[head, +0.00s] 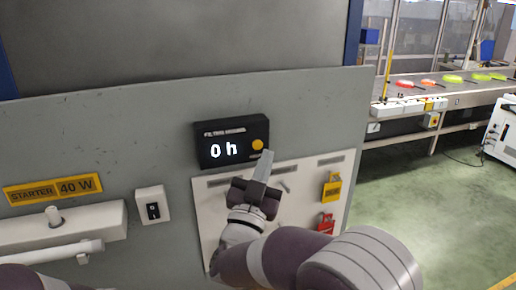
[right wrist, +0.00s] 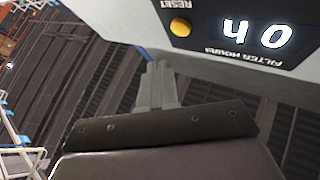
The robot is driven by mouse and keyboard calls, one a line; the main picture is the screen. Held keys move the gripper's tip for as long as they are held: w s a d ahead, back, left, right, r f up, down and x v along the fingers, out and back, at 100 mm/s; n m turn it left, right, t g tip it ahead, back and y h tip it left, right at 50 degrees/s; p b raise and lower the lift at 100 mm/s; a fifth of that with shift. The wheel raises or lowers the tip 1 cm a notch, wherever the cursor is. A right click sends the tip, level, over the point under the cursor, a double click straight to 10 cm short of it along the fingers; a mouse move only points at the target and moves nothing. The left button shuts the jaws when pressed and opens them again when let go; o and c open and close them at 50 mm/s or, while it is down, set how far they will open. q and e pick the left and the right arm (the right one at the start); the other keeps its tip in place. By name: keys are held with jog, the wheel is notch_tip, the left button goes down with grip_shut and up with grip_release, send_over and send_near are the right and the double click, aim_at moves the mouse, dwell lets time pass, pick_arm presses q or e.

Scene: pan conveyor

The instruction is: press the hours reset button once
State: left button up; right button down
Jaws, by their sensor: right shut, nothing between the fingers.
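The filter hours meter (head: 208,150) is a black box on the grey panel, and its display reads "0 h". Its round orange reset button (head: 258,145) sits right of the digits. The right wrist view shows the button (right wrist: 180,27) upside down, beside the word RESET. My right gripper (head: 267,154) is shut and empty, its fingertips just below and right of the button in the head view. In the right wrist view the shut fingers (right wrist: 158,72) appear a little apart from the button; contact cannot be made out. My left gripper is out of view.
Below the meter hangs a white board (head: 211,205) with a yellow padlock (head: 332,187) and a red padlock (head: 326,224). A conveyor (head: 460,91) with coloured pans stands back right.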

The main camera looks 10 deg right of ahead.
jog(key=shift+s+d, duration=0.25)
jog(key=shift+s, duration=1)
